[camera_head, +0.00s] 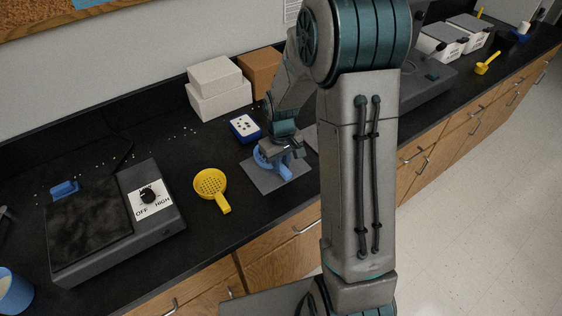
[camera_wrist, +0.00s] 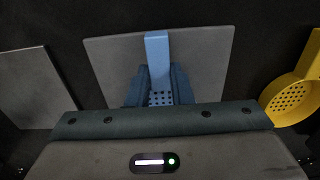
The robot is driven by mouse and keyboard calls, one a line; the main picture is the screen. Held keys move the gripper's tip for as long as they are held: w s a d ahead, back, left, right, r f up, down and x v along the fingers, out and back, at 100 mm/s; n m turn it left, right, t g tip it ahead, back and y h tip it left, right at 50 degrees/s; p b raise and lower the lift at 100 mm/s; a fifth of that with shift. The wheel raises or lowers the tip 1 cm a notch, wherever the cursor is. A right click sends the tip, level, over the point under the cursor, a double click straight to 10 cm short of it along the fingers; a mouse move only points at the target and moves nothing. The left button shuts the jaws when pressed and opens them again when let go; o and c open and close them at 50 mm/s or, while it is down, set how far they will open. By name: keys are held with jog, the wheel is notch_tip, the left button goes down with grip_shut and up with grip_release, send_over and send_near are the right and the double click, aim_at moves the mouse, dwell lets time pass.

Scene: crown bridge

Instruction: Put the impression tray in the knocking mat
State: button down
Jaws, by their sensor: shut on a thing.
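A blue perforated impression tray (camera_head: 284,171) is over a flat grey mat (camera_head: 262,184) on the black counter. In the wrist view its blue handle (camera_wrist: 157,52) points away from my gripper, and part of its perforated bowl (camera_wrist: 160,98) shows between the fingers. My gripper (camera_head: 275,158) is shut on the blue tray, low over the mat. The mat also lies under the tray in the wrist view (camera_wrist: 205,60). I cannot tell whether the tray touches the mat. Much of the bowl is hidden by my gripper.
A yellow perforated tray (camera_head: 211,184) lies left of the mat. A second grey sheet (camera_wrist: 28,85) lies on the mat's other side. A blue-and-white box (camera_head: 245,128), white boxes (camera_head: 214,80) and a dial device (camera_head: 115,220) stand nearby. The counter's front edge is close.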

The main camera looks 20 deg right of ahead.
aim_at(281, 166)
jog(key=shift+f, duration=0.15)
jog(key=c, duration=1.3)
grip_release()
notch_tip(281, 166, up, 12)
jog(key=b, duration=0.1)
jog(key=s+r+m+t, duration=0.1)
jog(key=s+r, duration=0.2)
jog(key=s, duration=0.6)
jog(key=s+r+m+t, duration=0.2)
jog(key=s+r, duration=0.1)
jog(key=s, duration=0.7)
jog(key=shift+a+m+t, duration=0.3)
jog(key=shift+a, duration=0.1)
